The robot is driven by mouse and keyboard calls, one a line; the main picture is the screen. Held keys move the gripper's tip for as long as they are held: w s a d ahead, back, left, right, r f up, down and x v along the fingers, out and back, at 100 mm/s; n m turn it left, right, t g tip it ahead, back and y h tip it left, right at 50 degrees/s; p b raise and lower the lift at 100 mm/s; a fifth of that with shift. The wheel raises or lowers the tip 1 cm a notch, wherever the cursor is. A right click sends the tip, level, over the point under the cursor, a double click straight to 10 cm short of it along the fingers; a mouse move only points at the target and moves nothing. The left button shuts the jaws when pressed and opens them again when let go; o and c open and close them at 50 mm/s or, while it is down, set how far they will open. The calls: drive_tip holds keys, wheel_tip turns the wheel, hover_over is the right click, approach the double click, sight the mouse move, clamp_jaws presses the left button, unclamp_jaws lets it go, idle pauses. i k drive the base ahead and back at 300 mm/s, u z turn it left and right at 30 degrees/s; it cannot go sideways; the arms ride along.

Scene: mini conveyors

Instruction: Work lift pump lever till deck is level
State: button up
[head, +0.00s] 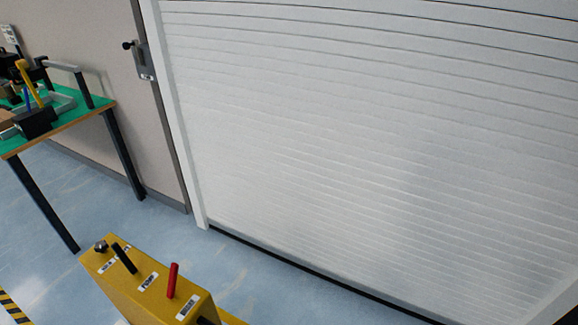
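A yellow control box (155,300) stands at the bottom left of the head view, its lower part cut off by the frame edge. On its sloping top is a black lever (124,258), tilted up and to the left, with a white label reading PUMP (148,282) just below and right of it. A red lever (173,280) stands nearly upright further right, with its own small label (187,308). A dark knob (101,246) sits at the far left corner. The deck cannot be made out. My gripper is not in view.
A closed white roller shutter (370,150) fills the back and right. A green-topped bench (75,107) with tools stands at the upper left. Blue floor (60,185) is open between bench and box. Black-yellow floor tape (12,305) shows at the lower left.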

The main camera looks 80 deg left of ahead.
sight(116, 247)
drive_tip(key=u, duration=1.7)
drive_tip(key=k, duration=0.15)
drive_tip(key=u, duration=2.55)
drive_tip(key=k, duration=0.45)
drive_tip(key=z, duration=0.3)
drive_tip(key=i, duration=0.45)
drive_tip(key=u, duration=0.7)
drive_tip(key=k, duration=0.2)
